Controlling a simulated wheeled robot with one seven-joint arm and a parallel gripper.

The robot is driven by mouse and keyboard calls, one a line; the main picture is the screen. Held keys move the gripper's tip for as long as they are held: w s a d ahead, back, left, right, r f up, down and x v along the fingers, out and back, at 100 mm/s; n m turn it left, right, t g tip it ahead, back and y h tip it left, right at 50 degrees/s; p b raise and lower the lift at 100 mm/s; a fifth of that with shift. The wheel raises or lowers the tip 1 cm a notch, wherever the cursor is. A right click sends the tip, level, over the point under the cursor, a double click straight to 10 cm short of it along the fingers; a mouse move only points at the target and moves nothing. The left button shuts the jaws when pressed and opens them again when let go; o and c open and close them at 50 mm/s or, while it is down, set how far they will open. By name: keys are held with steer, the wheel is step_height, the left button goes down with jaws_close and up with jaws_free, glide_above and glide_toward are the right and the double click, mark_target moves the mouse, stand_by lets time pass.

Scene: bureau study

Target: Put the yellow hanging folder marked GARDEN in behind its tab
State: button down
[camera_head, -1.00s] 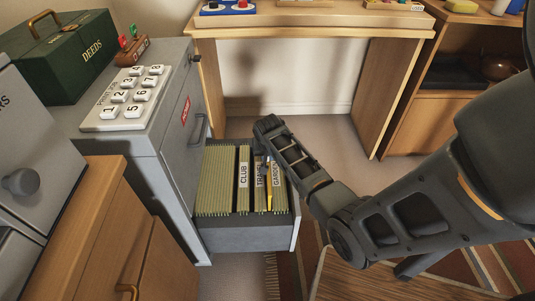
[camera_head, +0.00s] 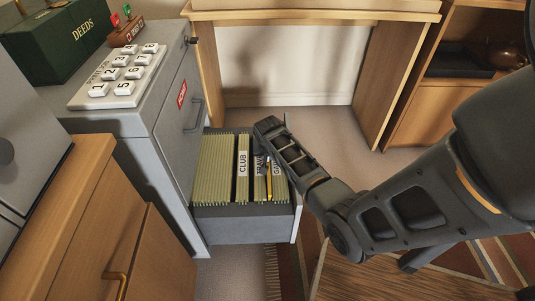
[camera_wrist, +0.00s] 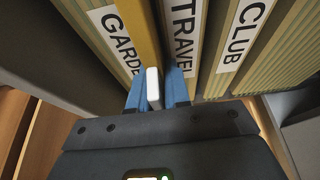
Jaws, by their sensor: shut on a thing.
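The yellow folder (camera_head: 269,181) stands in the open file drawer, between the TRAVEL tab and the GARDEN tab. In the wrist view, the yellow folder (camera_wrist: 140,32) is a band between the white GARDEN label (camera_wrist: 119,38) and the TRAVEL label (camera_wrist: 183,35). My gripper (camera_wrist: 154,92) is shut on it, its blue fingers on either side of a white piece at the folder's near edge. The CLUB tab (camera_head: 243,163) is farther left in the head view. My wrist partly covers the TRAVEL and GARDEN (camera_head: 278,171) tabs there. The folder's lower part is hidden.
The drawer (camera_head: 243,229) sticks out of a grey cabinet (camera_head: 168,100), packed with olive hanging folders at left. A number pad (camera_head: 118,78) and a green DEEDS box (camera_head: 58,45) stand on top. A wooden desk (camera_head: 310,17) is behind; the floor between is clear.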

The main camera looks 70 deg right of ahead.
steer(key=c, duration=1)
jaws_free()
steer(key=shift+f, duration=0.2)
steer(key=p+v, duration=0.3)
steer(key=v, duration=0.5)
steer(key=shift+p, duration=0.3)
steer(key=shift+f, duration=0.1)
